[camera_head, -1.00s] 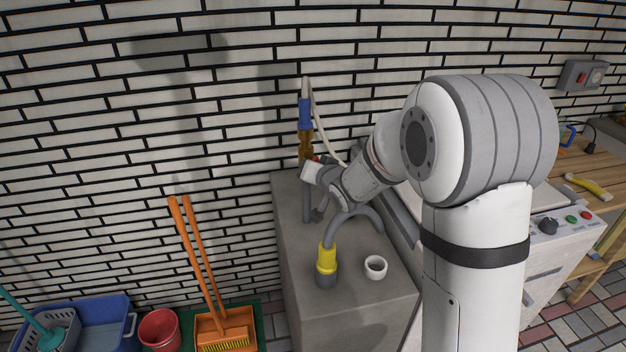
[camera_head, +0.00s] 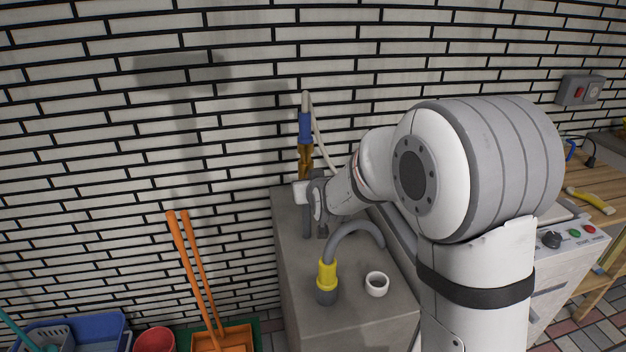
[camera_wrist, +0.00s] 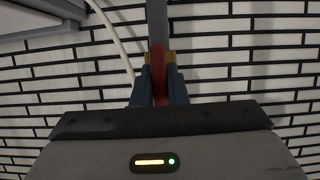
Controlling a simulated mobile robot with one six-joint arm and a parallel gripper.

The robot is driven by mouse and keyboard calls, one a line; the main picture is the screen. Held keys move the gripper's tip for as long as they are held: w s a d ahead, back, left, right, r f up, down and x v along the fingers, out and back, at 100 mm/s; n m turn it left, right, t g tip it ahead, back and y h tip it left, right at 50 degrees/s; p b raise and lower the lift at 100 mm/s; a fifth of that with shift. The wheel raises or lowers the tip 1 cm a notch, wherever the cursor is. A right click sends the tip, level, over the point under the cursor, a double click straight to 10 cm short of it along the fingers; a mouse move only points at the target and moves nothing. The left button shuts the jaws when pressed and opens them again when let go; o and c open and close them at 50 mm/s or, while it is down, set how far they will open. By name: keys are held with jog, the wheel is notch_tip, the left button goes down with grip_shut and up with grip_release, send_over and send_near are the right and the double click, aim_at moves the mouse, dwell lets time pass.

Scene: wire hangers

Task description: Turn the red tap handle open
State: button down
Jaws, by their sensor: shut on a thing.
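Brass fittings (camera_wrist: 172,60) show just behind the handle, below a grey pipe (camera_wrist: 157,22). In the head view the brass tap body (camera_head: 305,160) hangs under a blue fitting (camera_head: 305,127) near the wall. My gripper (camera_head: 303,190) is just below the brass part there, and it hides the handle in that view.
A grey counter (camera_head: 300,275) bears a curved grey spout with a yellow collar (camera_head: 327,274) and a white cup (camera_head: 376,284), near my arm. The brick wall is close behind the tap. A pale hose (camera_head: 322,135) runs beside it. Orange-handled tools (camera_head: 190,270) lean at left.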

jog(key=shift+f, duration=0.2)
jog(key=c, duration=1.4)
grip_release()
jog(key=shift+r, duration=0.1)
jog(key=shift+c, duration=0.2)
jog(key=v, duration=0.8)
jog(key=shift+b, duration=0.45)
jog(key=shift+w, duration=0.1)
